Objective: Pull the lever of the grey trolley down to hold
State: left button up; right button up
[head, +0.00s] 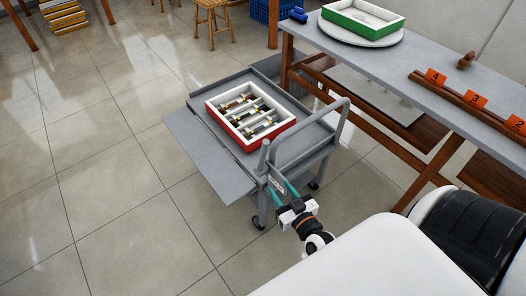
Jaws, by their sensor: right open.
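The grey trolley (210,153) stands on the tiled floor beside the long table, with a push handle (345,125) at its right end. A short grey upright bar (264,157), which looks like the lever, stands at the trolley's near corner. A small pale label plate (277,184) sits just below it. My right gripper (280,186) has teal fingers and is open at this corner, around or just in front of the plate. I cannot tell whether the fingers touch anything. My left gripper is out of view.
A red and white tray (272,136) with eyeglass parts lies on the trolley. The long table (370,62) holds a green and white tray (363,22) and a rail with numbered orange tags (475,100). Stools stand at the back. The floor at left is clear.

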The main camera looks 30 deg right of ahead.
aim_at(265, 155)
jog(key=shift+t+h, duration=0.4)
jog(key=w+r, duration=0.1)
jog(key=w, duration=0.3)
jog(key=w+d+r, duration=0.1)
jog(key=w, duration=0.3)
jog(key=w+d+r, duration=0.1)
jog(key=w, duration=0.3)
jog(key=shift+w+r, duration=0.35)
jog(key=shift+r, duration=0.05)
jog(key=shift+c, duration=0.2)
grip_shut()
